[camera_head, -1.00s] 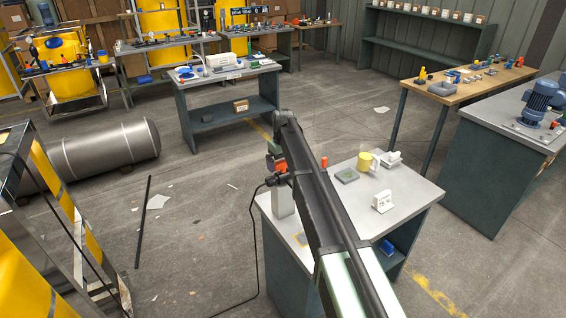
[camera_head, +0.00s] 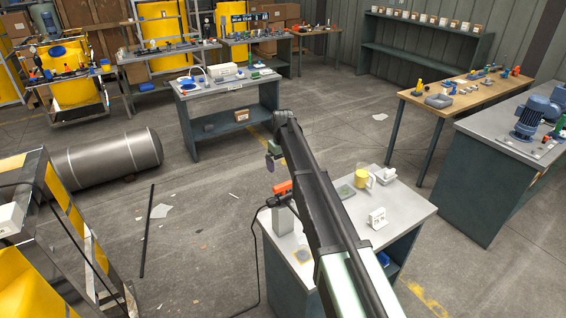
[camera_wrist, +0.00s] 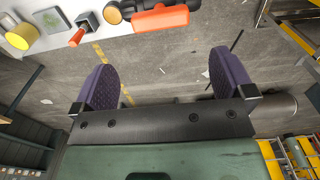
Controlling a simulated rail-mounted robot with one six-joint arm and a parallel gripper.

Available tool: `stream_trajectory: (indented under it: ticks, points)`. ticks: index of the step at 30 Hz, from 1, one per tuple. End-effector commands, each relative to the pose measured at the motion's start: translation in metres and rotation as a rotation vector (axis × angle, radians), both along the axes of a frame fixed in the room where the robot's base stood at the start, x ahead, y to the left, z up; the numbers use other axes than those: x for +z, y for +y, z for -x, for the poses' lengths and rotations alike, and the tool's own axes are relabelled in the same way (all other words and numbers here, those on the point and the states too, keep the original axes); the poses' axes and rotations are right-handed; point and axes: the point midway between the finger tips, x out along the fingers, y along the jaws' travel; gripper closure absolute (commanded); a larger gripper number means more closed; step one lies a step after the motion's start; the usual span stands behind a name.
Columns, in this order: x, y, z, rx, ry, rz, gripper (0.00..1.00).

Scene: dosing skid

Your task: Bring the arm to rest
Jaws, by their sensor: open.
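My gripper (camera_head: 270,163) hangs at the far end of my arm, above the near grey bench (camera_head: 408,211) at its left side. One purple finger shows in the head view; the arm hides the rest. In the wrist view both purple fingers of my gripper (camera_wrist: 163,65) stand wide apart, with only floor visible between them. An orange-handled thing (camera_head: 282,188) is on the left part of the bench. It also shows at the top of the wrist view (camera_wrist: 160,18), apart from the fingers.
The near bench holds a yellow mug (camera_head: 361,177), a white sign (camera_head: 377,218) and a grey-green tray (camera_head: 345,192). A steel tank (camera_head: 105,158) lies on the floor at left. A yellow-panelled frame (camera_head: 62,210) stands at near left. Open floor surrounds the bench's left side.

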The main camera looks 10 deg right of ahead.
Motion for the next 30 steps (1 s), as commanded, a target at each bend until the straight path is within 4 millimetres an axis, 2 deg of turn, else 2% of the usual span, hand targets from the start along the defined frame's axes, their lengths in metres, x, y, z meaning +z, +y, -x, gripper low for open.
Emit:
stream_trajectory:
  ticks: [6, 7, 8, 11, 12, 14, 15, 18, 21, 24, 30]
  points:
    - [-0.002, 0.000, 0.000, -0.019, 0.000, 0.000, 0.00]
    - [-0.002, 0.000, 0.003, -0.048, 0.000, 0.000, 0.00]
    - [-0.002, 0.000, 0.016, -0.080, 0.000, 0.000, 0.00]
    - [-0.012, 0.000, 0.085, -0.166, 0.000, 0.000, 0.00]
    - [-0.022, 0.000, 0.121, -0.204, 0.000, 0.000, 0.00]
    - [-0.041, 0.000, 0.180, -0.258, 0.000, 0.001, 0.00]
    - [-0.054, -0.001, 0.220, -0.292, 0.000, 0.001, 0.00]
    - [-0.086, -0.001, 0.309, -0.354, -0.001, 0.001, 0.00]
    - [-0.111, -0.001, 0.373, -0.377, -0.001, 0.001, 0.00]
    - [-0.131, -0.001, 0.402, -0.376, -0.001, 0.001, 0.00]
    - [-0.128, -0.001, 0.396, -0.375, -0.001, 0.001, 0.00]
